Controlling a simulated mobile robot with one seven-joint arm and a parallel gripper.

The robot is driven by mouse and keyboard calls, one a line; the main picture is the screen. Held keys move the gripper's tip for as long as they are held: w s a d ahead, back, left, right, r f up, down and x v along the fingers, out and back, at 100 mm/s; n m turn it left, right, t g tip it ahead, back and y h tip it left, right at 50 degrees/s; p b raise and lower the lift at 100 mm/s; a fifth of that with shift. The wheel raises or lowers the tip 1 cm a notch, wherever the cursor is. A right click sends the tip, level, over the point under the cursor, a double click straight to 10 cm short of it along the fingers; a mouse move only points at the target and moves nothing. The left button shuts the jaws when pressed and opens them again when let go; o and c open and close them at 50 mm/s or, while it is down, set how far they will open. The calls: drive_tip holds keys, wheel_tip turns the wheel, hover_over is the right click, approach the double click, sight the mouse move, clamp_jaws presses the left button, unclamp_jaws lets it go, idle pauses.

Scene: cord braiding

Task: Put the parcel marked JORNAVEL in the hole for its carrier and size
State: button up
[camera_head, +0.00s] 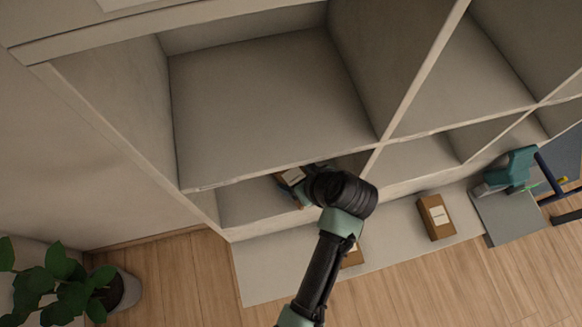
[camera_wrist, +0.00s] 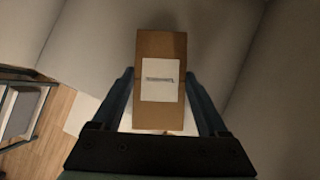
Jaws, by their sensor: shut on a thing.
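A brown cardboard parcel with a white label (camera_wrist: 162,48) is between the two fingers of my gripper (camera_wrist: 161,95) in the wrist view. My gripper is shut on it. The label's printing is too small to read. In the head view the parcel (camera_head: 292,176) shows partly at the opening of the lower left hole (camera_head: 250,203), just under the shelf edge. My arm hides much of this hole. A large upper left hole (camera_head: 260,100) is above it and looks empty. Smaller lower holes (camera_head: 415,158) lie to the right.
Another brown parcel with a white label (camera_head: 436,217) lies on the pale ledge (camera_head: 390,232) below the holes. A further brown parcel (camera_head: 353,256) is partly hidden behind my arm. A teal device (camera_head: 510,168) stands at right. A potted plant (camera_head: 60,285) is at lower left.

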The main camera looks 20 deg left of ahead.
drive_tip(key=shift+w+a+p, duration=0.35)
drive_tip(key=shift+w+a, duration=0.35)
drive_tip(key=shift+a, duration=0.35)
drive_tip(key=shift+f, duration=0.3)
drive_tip(key=shift+d+f, duration=0.1)
drive_tip(key=shift+f, duration=0.05)
drive_tip(key=o, duration=1.4)
drive_tip(key=shift+s+d+r, duration=0.1)
drive_tip(key=shift+d+r, duration=0.05)
drive_tip(key=shift+r, duration=0.35)
drive_tip(key=shift+s+d+r, duration=0.65)
drive_tip(key=shift+d+r, duration=0.15)
drive_tip(key=shift+d, duration=0.1)
drive_tip(key=s+d+b, duration=0.2)
drive_tip(key=s+d, duration=0.4)
drive_tip(key=d, duration=0.3)
drive_tip(key=shift+s, duration=0.15)
